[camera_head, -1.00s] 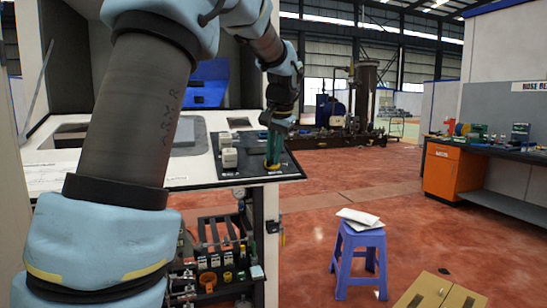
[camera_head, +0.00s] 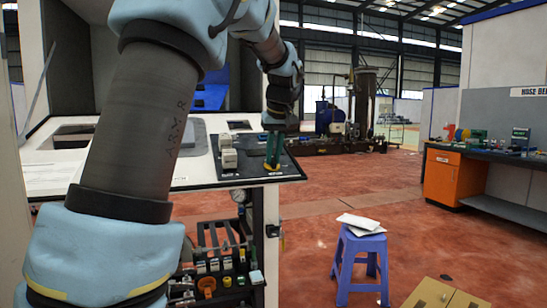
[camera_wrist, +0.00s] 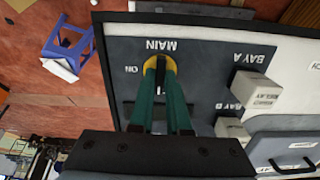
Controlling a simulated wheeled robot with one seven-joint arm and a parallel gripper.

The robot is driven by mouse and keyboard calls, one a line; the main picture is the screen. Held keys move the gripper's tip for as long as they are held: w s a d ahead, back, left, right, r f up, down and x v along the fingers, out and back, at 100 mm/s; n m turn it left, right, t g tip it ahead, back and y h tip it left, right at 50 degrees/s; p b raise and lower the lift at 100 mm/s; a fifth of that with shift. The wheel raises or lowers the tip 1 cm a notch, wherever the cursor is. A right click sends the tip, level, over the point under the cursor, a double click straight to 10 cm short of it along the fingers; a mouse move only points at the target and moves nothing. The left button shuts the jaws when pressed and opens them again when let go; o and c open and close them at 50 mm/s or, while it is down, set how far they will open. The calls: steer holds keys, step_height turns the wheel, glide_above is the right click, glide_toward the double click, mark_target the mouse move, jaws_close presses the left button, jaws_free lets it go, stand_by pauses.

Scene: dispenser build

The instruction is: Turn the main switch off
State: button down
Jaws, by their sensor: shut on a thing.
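The main switch (camera_wrist: 173,65) is a small control with a yellow surround on the dark panel, labelled MAIN, with ON beside it. The wrist view shows the labels upside down. My gripper (camera_wrist: 161,70) has its green fingers down on the switch, shut on its handle. The fingers hide most of the handle, so its exact angle cannot be told. In the head view my gripper (camera_head: 272,160) reaches down to the panel near its right end, with a bit of the yellow surround (camera_head: 272,168) showing at the fingertips.
Two white relay blocks (camera_head: 228,158) stand on the panel left of my gripper. A white counter (camera_head: 190,180) surrounds the panel. A blue stool (camera_head: 360,262) with papers on it stands on the red floor to the right. An orange cabinet (camera_head: 441,178) is farther right.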

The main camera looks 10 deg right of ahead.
steer(key=shift+n, duration=0.3)
stand_by(0.4)
steer(key=c, duration=0.9)
jaws_free()
steer(key=b+v, duration=0.1)
steer(key=v, duration=1)
steer(key=shift+f, duration=0.1)
